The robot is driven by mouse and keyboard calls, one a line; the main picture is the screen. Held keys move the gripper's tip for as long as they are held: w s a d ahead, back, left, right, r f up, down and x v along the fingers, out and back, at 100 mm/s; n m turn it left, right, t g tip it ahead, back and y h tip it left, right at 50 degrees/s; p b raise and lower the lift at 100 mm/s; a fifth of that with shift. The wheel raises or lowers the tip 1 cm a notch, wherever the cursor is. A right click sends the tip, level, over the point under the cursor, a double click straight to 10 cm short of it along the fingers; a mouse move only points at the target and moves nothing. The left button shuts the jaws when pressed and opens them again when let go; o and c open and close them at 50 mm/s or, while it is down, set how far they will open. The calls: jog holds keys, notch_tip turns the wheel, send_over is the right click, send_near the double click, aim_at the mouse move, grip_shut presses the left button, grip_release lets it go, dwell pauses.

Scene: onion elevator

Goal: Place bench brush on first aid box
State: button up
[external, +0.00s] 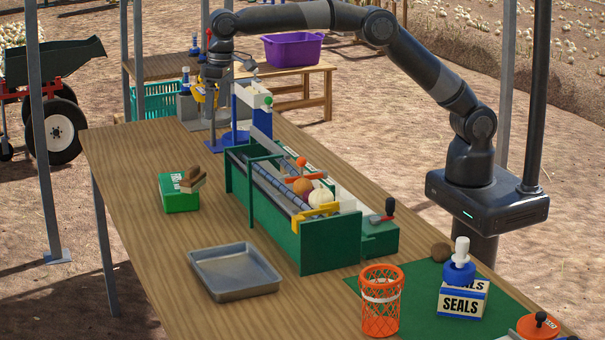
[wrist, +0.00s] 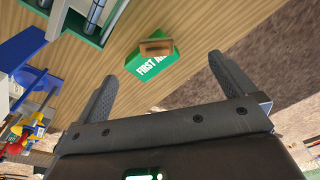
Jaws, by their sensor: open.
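The green first aid box (external: 180,195) stands on the left part of the wooden table. The brown bench brush (external: 192,180) rests on top of it, tilted in the external view, with its bristle side toward the right. In the wrist view the brush (wrist: 156,47) shows as a brown block over the green box (wrist: 150,64) with "FIRST AID" lettering. My gripper (wrist: 161,68) is open and empty, with both fingers spread well apart. In the external view it hangs above the table's far end, apart from the box and brush, partly hidden by my wrist.
A green sorting trough (external: 330,243) with onions stands mid-table. A blue and white stand (external: 252,105) is close to my gripper. A metal tray (external: 235,272), an orange basket (external: 381,305) and a seals box (external: 462,300) are nearer the front. Table around the tray is clear.

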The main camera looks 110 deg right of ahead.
jog(key=s+a+r+n+t, duration=0.1)
jog(key=s+a+r, duration=0.25)
jog(key=s, duration=0.45)
jog(key=s+a+r+n+t, duration=0.15)
jog(key=s+r, duration=0.25)
jog(key=s, duration=0.4)
jog(key=s+a+r+n, duration=0.1)
jog(key=s+a+r, duration=0.3)
jog(key=s, duration=0.4)
jog(key=s+a+f+n+t, duration=0.1)
jog(key=s+f, duration=0.4)
jog(key=s, duration=0.7)
jog(key=s+a+f+n+t, duration=0.1)
jog(key=s+f, duration=0.4)
jog(key=s, duration=0.7)
jog(key=shift+s+a+n, duration=0.2)
jog(key=shift+a+n, duration=0.3)
jog(key=shift+n, duration=0.15)
